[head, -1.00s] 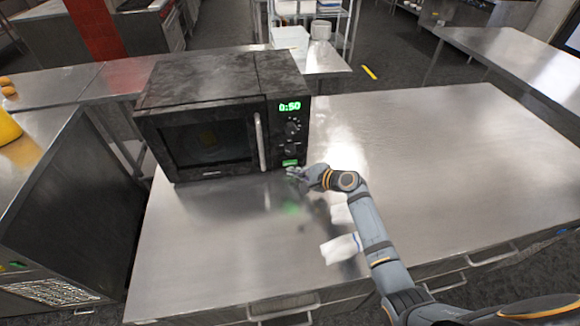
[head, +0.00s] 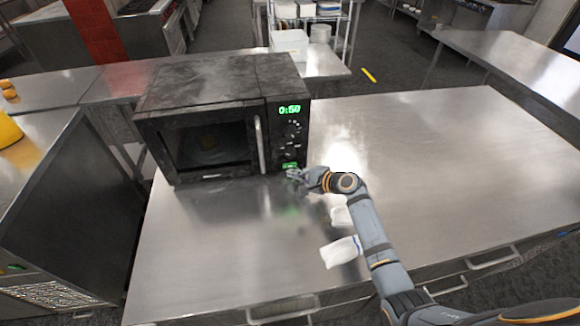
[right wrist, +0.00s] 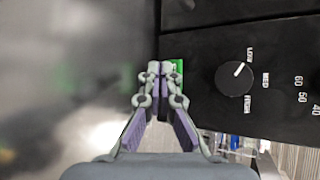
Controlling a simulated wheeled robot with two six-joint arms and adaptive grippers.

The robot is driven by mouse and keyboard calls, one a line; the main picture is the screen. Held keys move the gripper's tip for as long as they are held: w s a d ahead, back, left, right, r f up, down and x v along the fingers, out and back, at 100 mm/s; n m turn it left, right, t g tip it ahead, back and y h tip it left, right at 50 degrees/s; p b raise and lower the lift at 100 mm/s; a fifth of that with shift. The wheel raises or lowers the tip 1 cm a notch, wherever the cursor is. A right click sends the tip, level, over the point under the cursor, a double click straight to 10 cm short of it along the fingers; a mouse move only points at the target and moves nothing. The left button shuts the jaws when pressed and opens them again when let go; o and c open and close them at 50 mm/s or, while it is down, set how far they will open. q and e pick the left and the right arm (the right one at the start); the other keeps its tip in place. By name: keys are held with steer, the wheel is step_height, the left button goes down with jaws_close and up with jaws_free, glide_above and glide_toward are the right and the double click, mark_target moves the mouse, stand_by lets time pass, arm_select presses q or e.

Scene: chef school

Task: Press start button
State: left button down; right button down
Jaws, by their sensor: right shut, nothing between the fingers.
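The black microwave (head: 205,90) stands on the steel counter with its door closed and its green display (head: 289,110) lit at about 0:50. The green start button (head: 291,166) is at the bottom of the control panel. It also shows in the right wrist view (right wrist: 178,72), partly hidden by the fingertips. My right gripper (head: 292,174) is shut and empty, its tips right at the button. In the right wrist view the closed fingers (right wrist: 160,68) overlap the button's edge; I cannot tell whether they touch it. My left gripper is not in view.
The steel counter (head: 430,150) is clear to the right. White cloth-like items (head: 341,252) lie under my right forearm. A dial (right wrist: 234,78) sits beside the button.

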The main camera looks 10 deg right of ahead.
steer(key=shift+w, duration=0.1)
stand_by(0.4)
steer(key=shift+w, duration=0.35)
